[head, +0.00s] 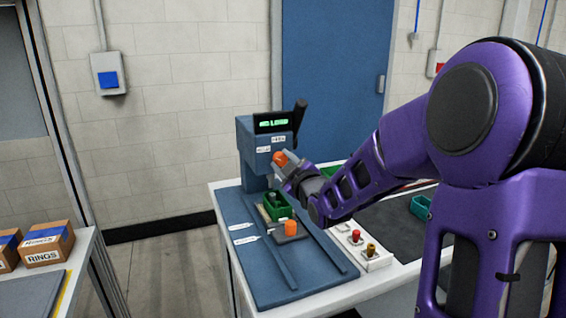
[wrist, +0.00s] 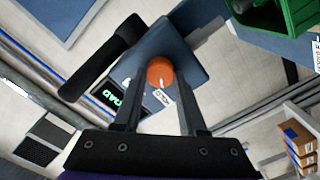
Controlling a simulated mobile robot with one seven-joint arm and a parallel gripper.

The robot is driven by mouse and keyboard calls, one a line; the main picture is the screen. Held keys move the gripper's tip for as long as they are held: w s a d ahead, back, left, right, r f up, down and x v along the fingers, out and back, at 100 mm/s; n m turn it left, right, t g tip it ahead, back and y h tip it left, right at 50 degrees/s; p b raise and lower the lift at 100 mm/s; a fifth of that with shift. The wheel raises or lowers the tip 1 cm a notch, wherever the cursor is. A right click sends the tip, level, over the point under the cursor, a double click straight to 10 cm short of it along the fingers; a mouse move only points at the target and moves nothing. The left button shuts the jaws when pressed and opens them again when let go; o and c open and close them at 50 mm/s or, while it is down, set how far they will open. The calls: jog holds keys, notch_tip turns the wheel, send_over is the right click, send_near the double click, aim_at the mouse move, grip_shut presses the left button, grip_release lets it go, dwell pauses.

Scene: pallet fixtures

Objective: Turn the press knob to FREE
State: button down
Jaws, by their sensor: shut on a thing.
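The blue press (head: 262,140) stands at the back of the bench, with a dark lever at its upper right and a green-lit display (head: 273,123). The orange press knob (head: 280,158) is on its front face, and it also shows in the wrist view (wrist: 160,70) with a white pointer line. My gripper (head: 286,164) is shut on the knob, with one finger on each side of it in the wrist view (wrist: 160,82). Small white labels (head: 263,150) sit beside the knob, too small to read surely. The gripper hides part of the knob.
A side table at left holds ring boxes (head: 47,245).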

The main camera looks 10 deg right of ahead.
jog(key=shift+m, duration=0.3)
jog(key=m, duration=0.5)
jog(key=shift+d+r, duration=0.1)
jog(key=shift+r, duration=0.05)
jog(key=m, duration=0.6)
jog(key=shift+d+p, duration=0.1)
jog(key=shift+p, duration=0.25)
jog(key=shift+m, duration=0.3)
jog(key=shift+c, duration=2.3)
grip_release()
jog(key=shift+s, duration=0.1)
